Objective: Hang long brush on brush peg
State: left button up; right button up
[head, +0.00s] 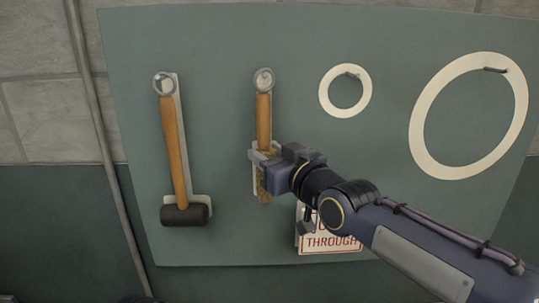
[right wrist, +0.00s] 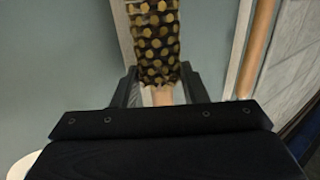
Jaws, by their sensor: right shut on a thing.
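The long brush (head: 263,120) has a wooden handle with a metal ring (head: 263,80) at its top. It is upright against the green board, over a pale outline. The ring is at the middle brush peg; I cannot tell whether the peg passes through it. My right gripper (head: 265,165) is shut on the lower part of the brush and hides some of it. In the right wrist view, the dark brush head with yellowish bristle tufts (right wrist: 155,42) lies just beyond the fingers (right wrist: 160,90), which hold the handle. My left gripper is not in view.
A mallet (head: 175,150) hangs on the board (head: 225,230) to the left. A sign (head: 330,243) reading "THROUGH" sits below, partly hidden by my right arm.

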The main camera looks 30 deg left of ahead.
jog(key=o, duration=1.2)
jog(key=shift+s, duration=0.1)
jog(key=shift+c, duration=0.2)
jog(key=shift+d, duration=0.2)
jog(key=s+d+f+m+h+b, duration=0.1)
jog(key=s+d+f+m+h, duration=0.3)
jog(key=d, duration=0.8)
jog(key=d+f+m+h+b, duration=0.1)
jog(key=d+f+h, duration=0.2)
jog(key=d+f, duration=0.65)
jog(key=s+d+f+m+h+b, duration=0.1)
jog(key=s+d+f+m+h, duration=0.15)
jog(key=d, duration=1.25)
jog(key=s+d+f+m+g+h, duration=0.1)
jog(key=s+d+f+m, duration=0.2)
jog(key=s+d+f, duration=0.2)
jog(key=s+d+f+m+g+h, duration=0.1)
jog(key=s+d+f+m+g, duration=0.1)
jog(key=s+d+f, duration=0.3)
jog(key=s+f+m, duration=0.1)
jog(key=s+f, duration=0.3)
jog(key=s, duration=0.2)
jog(key=shift+d+f, duration=0.15)
jog(key=shift+d, duration=0.25)
